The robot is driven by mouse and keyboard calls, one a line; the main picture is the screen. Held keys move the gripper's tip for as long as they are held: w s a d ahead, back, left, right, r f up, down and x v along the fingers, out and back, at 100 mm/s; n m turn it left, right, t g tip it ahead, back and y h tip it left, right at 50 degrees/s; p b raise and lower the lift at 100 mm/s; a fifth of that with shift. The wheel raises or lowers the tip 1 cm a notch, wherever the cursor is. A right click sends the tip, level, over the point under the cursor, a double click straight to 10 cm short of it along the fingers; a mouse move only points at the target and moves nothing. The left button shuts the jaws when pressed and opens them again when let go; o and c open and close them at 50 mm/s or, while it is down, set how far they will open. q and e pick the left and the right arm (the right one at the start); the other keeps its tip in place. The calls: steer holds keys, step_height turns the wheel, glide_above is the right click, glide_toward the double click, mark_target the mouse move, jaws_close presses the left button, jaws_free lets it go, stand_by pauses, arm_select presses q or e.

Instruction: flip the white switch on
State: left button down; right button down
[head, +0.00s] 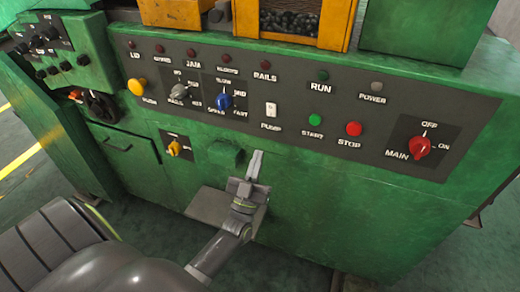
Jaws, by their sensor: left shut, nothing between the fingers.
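The white switch (270,109) is a small upright rocker above the PUMP label, in the middle of the machine's dark control panel. The picture is too small to tell its position. My left gripper (257,157) is shut and empty, its fingers pointing up toward the panel. It appears below the switch and slightly to its left, in front of the green machine face, apart from the switch. My right gripper is not in view.
A blue knob (223,101) is left of the switch; green START (316,120) and red STOP (354,128) buttons are to its right. A red MAIN knob (420,146) sits far right.

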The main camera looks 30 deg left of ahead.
arm_select(q)
steer(key=v, duration=0.3)
steer(key=shift+f+b, duration=0.2)
steer(key=shift+b, duration=0.15)
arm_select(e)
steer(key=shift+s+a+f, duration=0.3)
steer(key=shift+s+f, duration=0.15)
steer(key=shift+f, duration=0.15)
